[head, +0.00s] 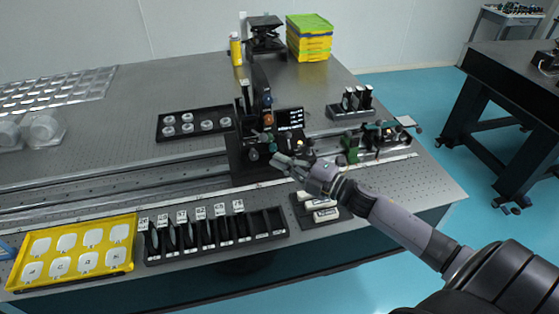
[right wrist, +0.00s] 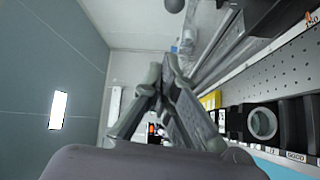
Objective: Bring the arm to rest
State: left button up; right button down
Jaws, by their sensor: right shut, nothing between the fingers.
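My right arm (head: 400,222) reaches in from the lower right in the head view. Its gripper (head: 277,161) is over the optical table (head: 340,225), just in front of the black upright instrument (head: 240,155) on the rail. Whether it touches the instrument cannot be told. In the right wrist view the gripper's fingertips (right wrist: 170,65) meet, with nothing between them. My left gripper is not in view.
A black rack (head: 215,240) of labelled slots and a yellow tray (head: 75,252) of white pieces lie along the front edge. A black holder (head: 315,210) with white blocks is below the gripper. A second table (head: 510,100) stands right, across blue floor.

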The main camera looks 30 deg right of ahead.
jog(key=shift+a, duration=0.1)
jog(key=s+a+f+m+g+h, duration=0.3)
jog(key=s+f+m+g+h, duration=0.2)
jog(key=s+f+m+h, duration=0.8)
jog(key=s+a+f+m+g+y, duration=0.1)
jog(key=s+a+m+g+y, duration=0.2)
jog(key=s, duration=0.5)
jog(key=s+a+f+m+g+y, duration=0.25)
jog(key=s+a+g, duration=0.2)
jog(key=s, duration=0.25)
notch_tip(320, 180, down, 26)
jog(key=s+g, duration=0.2)
jog(key=s+d+f+g+h, duration=0.1)
jog(key=s+d+f, duration=0.2)
jog(key=s+f, duration=1.2)
jog(key=shift+s, duration=0.85)
